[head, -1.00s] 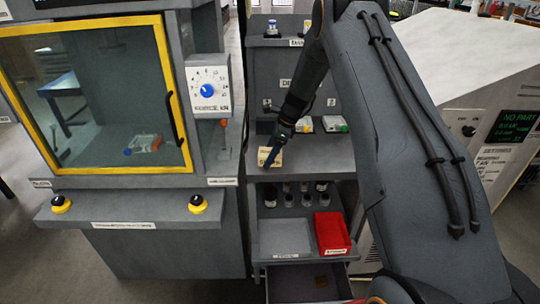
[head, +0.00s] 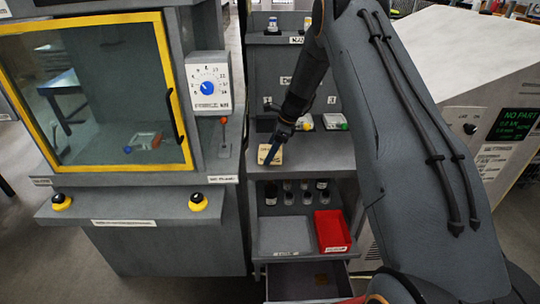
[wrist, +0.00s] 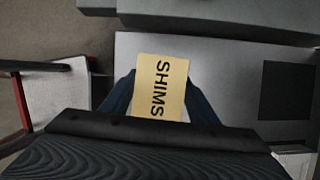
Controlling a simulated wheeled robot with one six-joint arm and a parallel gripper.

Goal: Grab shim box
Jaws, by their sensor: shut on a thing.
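The shim box (head: 270,155) is a small pale yellow box near the left front of the grey shelf in the head view. In the wrist view the shim box (wrist: 160,85) shows its yellow face with the word SHIMS. My gripper (head: 273,150) reaches down to it from above, and its blue fingers lie on both sides of the box in the wrist view. My gripper is shut on the box. Whether the box is resting on the shelf or slightly lifted, I cannot tell.
Below are several small bottles (head: 290,192), a grey tray (head: 285,237) and a red bin (head: 332,230). A yellow-framed cabinet (head: 95,95) stands left, and a grey machine (head: 480,90) right.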

